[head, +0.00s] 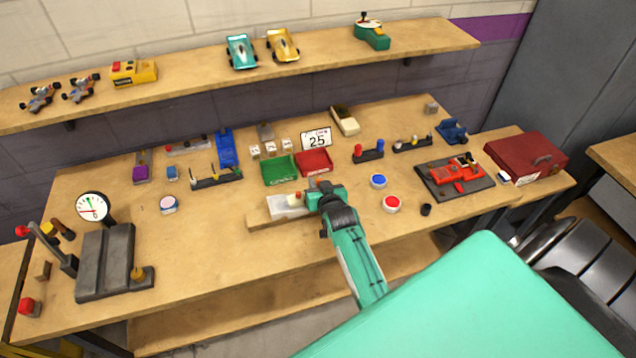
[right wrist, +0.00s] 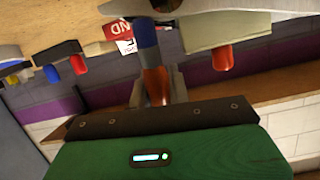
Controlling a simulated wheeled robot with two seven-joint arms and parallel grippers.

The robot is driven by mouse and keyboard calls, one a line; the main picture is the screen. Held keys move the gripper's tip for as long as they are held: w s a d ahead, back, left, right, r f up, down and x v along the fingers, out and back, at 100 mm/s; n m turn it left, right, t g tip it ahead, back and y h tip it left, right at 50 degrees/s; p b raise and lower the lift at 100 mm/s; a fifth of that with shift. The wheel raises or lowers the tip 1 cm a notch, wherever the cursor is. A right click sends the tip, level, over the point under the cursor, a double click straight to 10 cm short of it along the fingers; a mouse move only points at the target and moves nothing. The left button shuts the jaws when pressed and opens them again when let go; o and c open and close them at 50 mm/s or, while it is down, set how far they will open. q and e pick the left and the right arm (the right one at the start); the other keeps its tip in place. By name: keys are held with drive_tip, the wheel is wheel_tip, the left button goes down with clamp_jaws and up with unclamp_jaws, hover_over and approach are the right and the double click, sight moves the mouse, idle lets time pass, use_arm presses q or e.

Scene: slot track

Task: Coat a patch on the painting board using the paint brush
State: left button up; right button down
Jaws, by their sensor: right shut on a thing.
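The painting board appears to be the pale grey-white panel (head: 287,208) on a wooden base near the bench's front edge, in the middle of the head view. My right gripper (head: 314,202) is at the panel's right end. In the right wrist view my right gripper (right wrist: 158,92) is shut on a blue and orange-red piece (right wrist: 148,45), which looks like the paint brush. The brush's tip is hidden, and I cannot tell whether it touches the panel. A small red-topped piece (head: 298,196) shows by the gripper. My left gripper is not in view.
Green (head: 279,170) and red (head: 315,162) trays stand behind the panel. Blue (head: 378,181) and red (head: 392,204) buttons are to the right, near a red car on a dark plate (head: 455,178). A dial gauge (head: 92,206) stands at left.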

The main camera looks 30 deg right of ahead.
drive_tip(key=shift+w+d+b, duration=0.65)
drive_tip(key=shift+w+b, duration=0.15)
drive_tip(key=shift+w, duration=1.7)
drive_tip(key=shift+s+a+p, duration=0.25)
drive_tip(key=shift+s+p, duration=0.3)
drive_tip(key=shift+s, duration=0.3)
drive_tip(key=shift+s+a+p, duration=0.2)
drive_tip(key=shift+s+p, duration=0.35)
drive_tip(key=shift+s, duration=0.25)
drive_tip(key=shift+s+a+p, duration=0.25)
drive_tip(key=shift+s+p, duration=0.3)
drive_tip(key=shift+s, duration=0.3)
drive_tip(key=shift+a+r, duration=0.15)
drive_tip(key=shift+w, duration=0.75)
drive_tip(key=shift+s+p, duration=0.75)
drive_tip(key=shift+p, duration=0.1)
